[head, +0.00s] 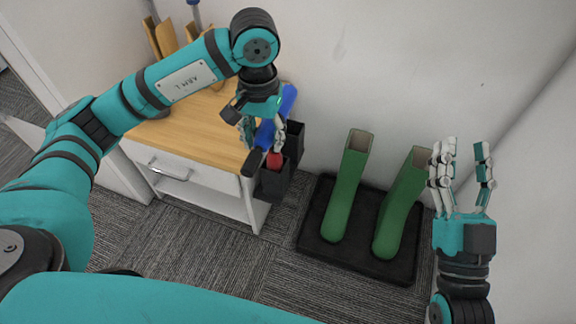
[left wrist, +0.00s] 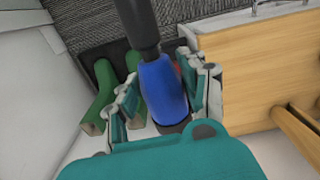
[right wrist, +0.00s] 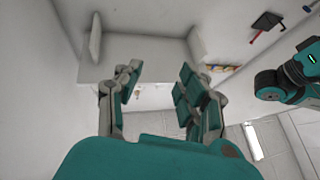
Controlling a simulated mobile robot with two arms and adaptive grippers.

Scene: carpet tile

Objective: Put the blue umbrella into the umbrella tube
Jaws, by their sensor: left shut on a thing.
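The blue umbrella (head: 287,102) has a blue body and a black handle. My left gripper (head: 263,136) is shut around the blue body, above the right edge of the cabinet. The umbrella is tilted, with its black handle toward the camera. In the left wrist view the blue body (left wrist: 160,90) lies between the fingers. The dark umbrella tube (head: 274,184) stands on the floor beside the cabinet, with a second dark compartment (head: 294,146) behind. Something red shows at its opening, partly hidden by the gripper. My right gripper (head: 465,152) is open and empty near the right wall.
The wooden-topped cabinet (head: 200,125) stands left of the tube, with tan objects (head: 163,38) at its back. Carpet (head: 200,240) in front is clear.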

